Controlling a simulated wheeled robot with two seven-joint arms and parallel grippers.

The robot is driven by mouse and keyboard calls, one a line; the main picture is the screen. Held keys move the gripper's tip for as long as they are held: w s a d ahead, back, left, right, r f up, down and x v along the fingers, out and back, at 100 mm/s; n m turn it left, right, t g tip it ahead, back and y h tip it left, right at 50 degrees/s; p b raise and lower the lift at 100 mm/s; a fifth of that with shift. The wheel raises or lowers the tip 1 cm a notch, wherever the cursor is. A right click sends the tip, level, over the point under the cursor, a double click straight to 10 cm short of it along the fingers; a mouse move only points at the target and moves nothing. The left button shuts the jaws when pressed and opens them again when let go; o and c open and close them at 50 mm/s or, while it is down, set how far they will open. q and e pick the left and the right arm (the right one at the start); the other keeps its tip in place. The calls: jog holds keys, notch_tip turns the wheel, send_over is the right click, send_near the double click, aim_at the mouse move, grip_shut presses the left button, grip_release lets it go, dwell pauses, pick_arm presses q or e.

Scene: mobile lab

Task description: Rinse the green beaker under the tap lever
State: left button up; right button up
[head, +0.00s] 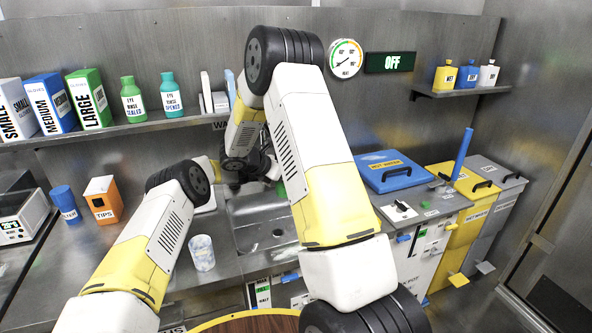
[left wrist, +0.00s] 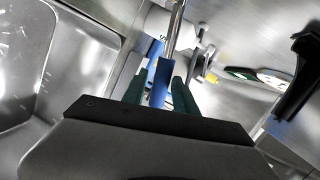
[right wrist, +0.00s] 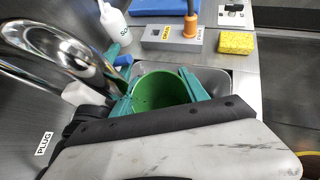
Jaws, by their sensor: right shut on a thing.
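The green beaker (right wrist: 160,92) is between the fingers of my right gripper (right wrist: 160,97) in the right wrist view, its open mouth showing. My right gripper is shut on it, beside the curved chrome tap (right wrist: 50,52). A blue lever (left wrist: 161,80) on a chrome rod (left wrist: 175,32) shows in the left wrist view. My left gripper (left wrist: 155,92) has its green fingers apart on either side of this lever; contact is not clear. In the head view my right arm covers most of the tap area and both grippers. The steel sink (head: 245,212) lies below. I see no water stream.
A clear patterned cup (head: 202,252) stands on the counter left of the sink. A yellow sponge (right wrist: 236,42), a grey box with an orange plug (right wrist: 172,37) and a white bottle (right wrist: 113,22) are near the right gripper. A blue-lidded box (head: 390,171) is at right.

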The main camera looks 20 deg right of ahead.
pick_arm(q)
grip_shut()
jog(key=shift+f, duration=0.1)
dwell(1.1)
